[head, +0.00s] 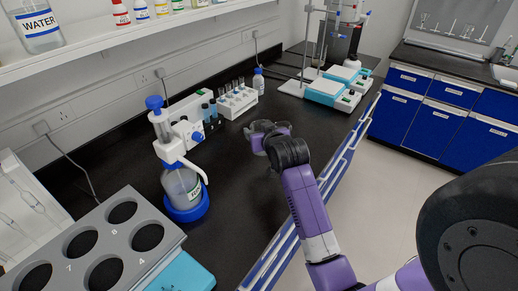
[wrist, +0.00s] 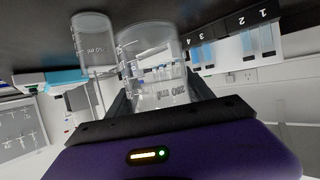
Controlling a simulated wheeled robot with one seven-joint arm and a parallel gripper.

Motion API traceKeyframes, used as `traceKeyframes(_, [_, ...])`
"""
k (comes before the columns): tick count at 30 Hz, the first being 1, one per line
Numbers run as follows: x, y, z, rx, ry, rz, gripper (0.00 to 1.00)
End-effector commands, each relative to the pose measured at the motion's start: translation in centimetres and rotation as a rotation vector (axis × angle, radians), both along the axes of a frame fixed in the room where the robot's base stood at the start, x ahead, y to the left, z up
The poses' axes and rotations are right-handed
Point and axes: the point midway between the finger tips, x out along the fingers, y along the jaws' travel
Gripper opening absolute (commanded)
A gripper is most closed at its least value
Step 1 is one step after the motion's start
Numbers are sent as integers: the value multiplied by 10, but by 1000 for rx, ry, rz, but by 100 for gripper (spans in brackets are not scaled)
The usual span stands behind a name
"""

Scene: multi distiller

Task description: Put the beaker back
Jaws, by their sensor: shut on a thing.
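A clear glass beaker (wrist: 155,65) marked 250 ml sits between the fingers of my gripper (wrist: 160,95) in the wrist view, which appears upside down. In the head view my gripper (head: 272,140) is over the black bench, shut on the beaker (head: 260,127), which is partly hidden by my wrist. A second clear graduated glass vessel (wrist: 93,60) stands beside the held beaker in the wrist view. I cannot tell whether the held beaker touches the bench.
A blue-topped dispenser bottle (head: 180,185) and a grey rack with round holes (head: 65,240) stand at the left. A white tube rack (head: 238,102) is behind my gripper. Blue-white balances (head: 325,88) stand further back. A blue rail (head: 335,165) edges the black bench (head: 245,195).

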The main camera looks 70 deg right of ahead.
Motion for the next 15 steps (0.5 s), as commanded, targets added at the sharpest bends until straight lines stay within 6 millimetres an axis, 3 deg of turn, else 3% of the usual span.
traceKeyframes(3, [0, 1, -20, 2, 1, 1, 9])
traceKeyframes(10, [0, 0, -37, -1, -1, 0, 9])
traceKeyframes(15, [0, 0, -61, 2, 1, 0, 9])
